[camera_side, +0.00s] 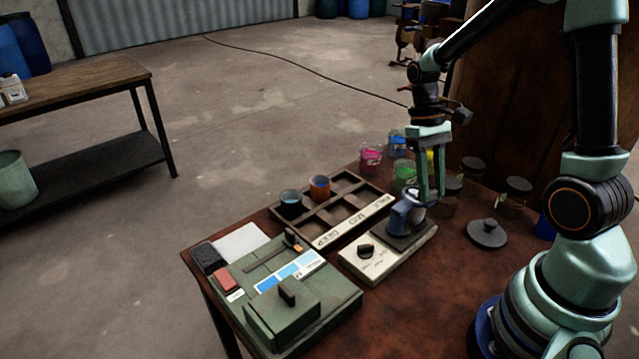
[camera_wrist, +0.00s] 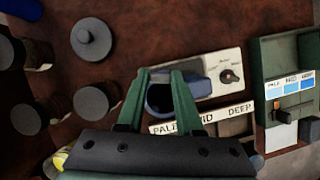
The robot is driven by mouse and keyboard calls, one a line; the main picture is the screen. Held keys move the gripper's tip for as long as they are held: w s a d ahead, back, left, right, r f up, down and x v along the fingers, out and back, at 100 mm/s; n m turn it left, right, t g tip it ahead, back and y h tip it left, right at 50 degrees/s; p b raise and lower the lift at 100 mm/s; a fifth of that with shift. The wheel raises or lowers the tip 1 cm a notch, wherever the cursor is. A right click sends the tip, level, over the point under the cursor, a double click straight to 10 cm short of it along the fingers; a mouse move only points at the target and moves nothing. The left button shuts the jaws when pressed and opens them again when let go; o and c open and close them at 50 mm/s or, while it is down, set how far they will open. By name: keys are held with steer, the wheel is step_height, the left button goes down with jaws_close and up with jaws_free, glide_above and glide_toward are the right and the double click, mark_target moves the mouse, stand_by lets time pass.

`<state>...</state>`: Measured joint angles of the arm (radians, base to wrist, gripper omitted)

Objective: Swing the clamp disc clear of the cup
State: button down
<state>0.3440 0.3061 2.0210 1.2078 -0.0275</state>
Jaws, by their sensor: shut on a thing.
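A blue-grey cup (camera_side: 406,217) stands on the dark plate of a cream stirrer box (camera_side: 372,262). In the wrist view the cup (camera_wrist: 160,98) shows a dark mouth between my fingers. My gripper (camera_side: 431,193) reaches down from above, with its fingers at the cup; it also shows in the wrist view (camera_wrist: 161,76). It looks shut on the cup, though the contact is partly hidden. A dark grey disc with a knob (camera_side: 487,233) lies flat on the table right of the stirrer, apart from the cup. I cannot tell whether it is the clamp disc; no other clamp disc is clear.
A compartmented rack (camera_side: 318,226) left of the stirrer holds two small cups. A green machine (camera_side: 290,300) stands at the front left. Dark-lidded jars (camera_side: 473,168) and coloured beakers (camera_side: 371,157) stand behind and to the right. Bare table lies in front of the knobbed disc.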

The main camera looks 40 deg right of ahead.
steer(key=shift+s+a+m, duration=0.15)
steer(key=shift+s+m, duration=0.2)
steer(key=shift+m, duration=0.35)
steer(key=c, duration=0.6)
jaws_free()
steer(key=shift+o, duration=0.2)
steer(key=shift+r, duration=0.1)
steer(key=v, duration=1.2)
steer(key=shift+s, duration=0.1)
